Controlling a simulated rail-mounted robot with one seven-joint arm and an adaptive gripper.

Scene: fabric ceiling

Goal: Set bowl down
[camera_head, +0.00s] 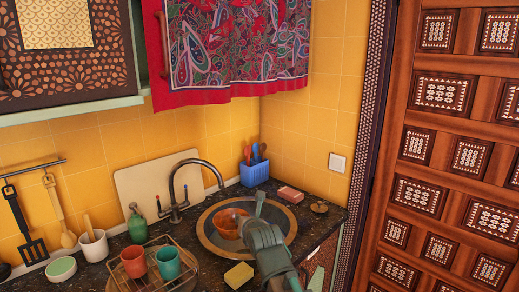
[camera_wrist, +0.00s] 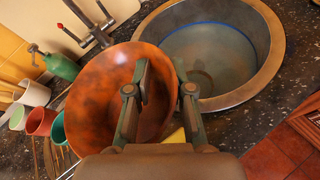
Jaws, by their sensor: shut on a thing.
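The orange-brown bowl (camera_head: 228,222) shows against the round sink (camera_head: 283,214) in the head view. In the wrist view the bowl (camera_wrist: 95,83) fills the left-centre, its open side facing the camera. My gripper (camera_head: 257,208) comes in from the lower right in the head view. In the wrist view my gripper (camera_wrist: 160,72) is shut on the bowl's right rim, one finger inside and one outside. The bowl covers the sink's left edge there. Its underside is hidden, so I cannot tell whether it touches anything.
A faucet (camera_head: 180,190) arches behind the sink's left side. A red cup (camera_head: 133,262) and a teal cup (camera_head: 168,262) stand in a wire rack at left. A yellow sponge (camera_head: 239,275) lies in front of the sink. A blue utensil holder (camera_head: 254,173) stands behind.

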